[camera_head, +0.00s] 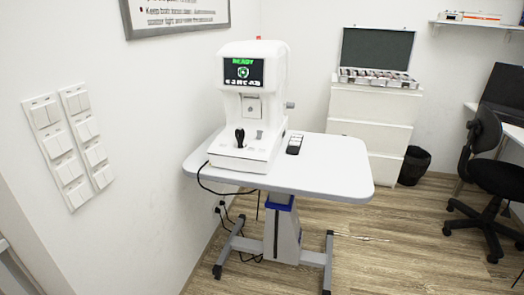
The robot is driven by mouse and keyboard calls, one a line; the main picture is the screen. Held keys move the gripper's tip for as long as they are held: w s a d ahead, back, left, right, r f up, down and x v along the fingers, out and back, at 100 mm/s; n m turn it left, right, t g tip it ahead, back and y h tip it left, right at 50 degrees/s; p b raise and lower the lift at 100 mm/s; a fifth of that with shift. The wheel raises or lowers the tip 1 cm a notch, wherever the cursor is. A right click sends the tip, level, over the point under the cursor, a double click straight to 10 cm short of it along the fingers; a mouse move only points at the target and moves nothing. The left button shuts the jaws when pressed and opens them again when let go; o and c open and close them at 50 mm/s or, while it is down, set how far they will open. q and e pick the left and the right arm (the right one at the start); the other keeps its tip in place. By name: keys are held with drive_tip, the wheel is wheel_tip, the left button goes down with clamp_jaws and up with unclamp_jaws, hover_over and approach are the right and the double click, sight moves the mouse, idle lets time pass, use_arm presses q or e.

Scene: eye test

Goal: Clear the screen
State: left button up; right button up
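The screen (243,72) is a small dark display on the upper front of a white eye-test machine (262,115). It shows green text that reads "READY", a green shield-like symbol and a row of small white characters below. A black joystick (239,138) stands on the machine's base. A black handheld device with light buttons, like a remote (295,144), lies on the table to the right of the machine. Neither of my grippers is in view.
The machine stands on a white wheeled table (335,168) with a dark cable hanging at its left. Light switches (60,150) are on the left wall. Behind are a white drawer unit (368,118) with an open lens case, a black bin (414,165) and an office chair (497,175). Wooden floor is free in front.

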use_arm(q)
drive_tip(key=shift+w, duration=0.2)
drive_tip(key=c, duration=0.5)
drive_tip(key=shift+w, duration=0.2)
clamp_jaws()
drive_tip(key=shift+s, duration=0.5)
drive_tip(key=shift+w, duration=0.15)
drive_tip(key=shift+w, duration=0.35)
